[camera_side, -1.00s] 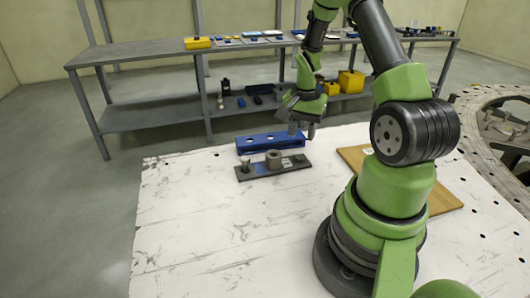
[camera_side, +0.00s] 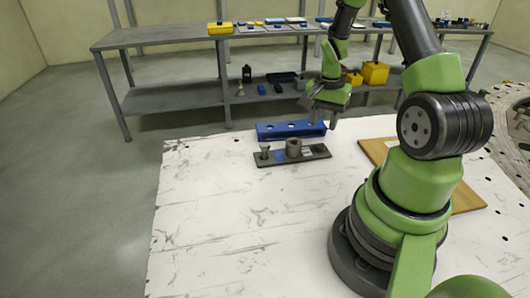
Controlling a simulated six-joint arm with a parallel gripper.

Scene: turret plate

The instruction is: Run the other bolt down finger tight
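A dark flat plate (camera_side: 320,153) lies on the white table. A bolt (camera_side: 264,151) stands upright at its left end, its head raised above the plate. A thick grey-brown round boss (camera_side: 293,147) stands near the plate's middle, with a small pale label beside it. No second bolt can be made out at this size. My gripper (camera_side: 322,121) is above and behind the plate's right end, by the right end of the blue block. Its two fingers point down and stand apart, with nothing visible between them.
A blue block with holes (camera_side: 290,130) lies just behind the plate. A wooden board (camera_side: 378,149) is to the right, partly behind my arm. A grey shelf bench (camera_side: 180,40) with yellow bins stands behind. The white table's front left (camera_side: 230,230) is clear.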

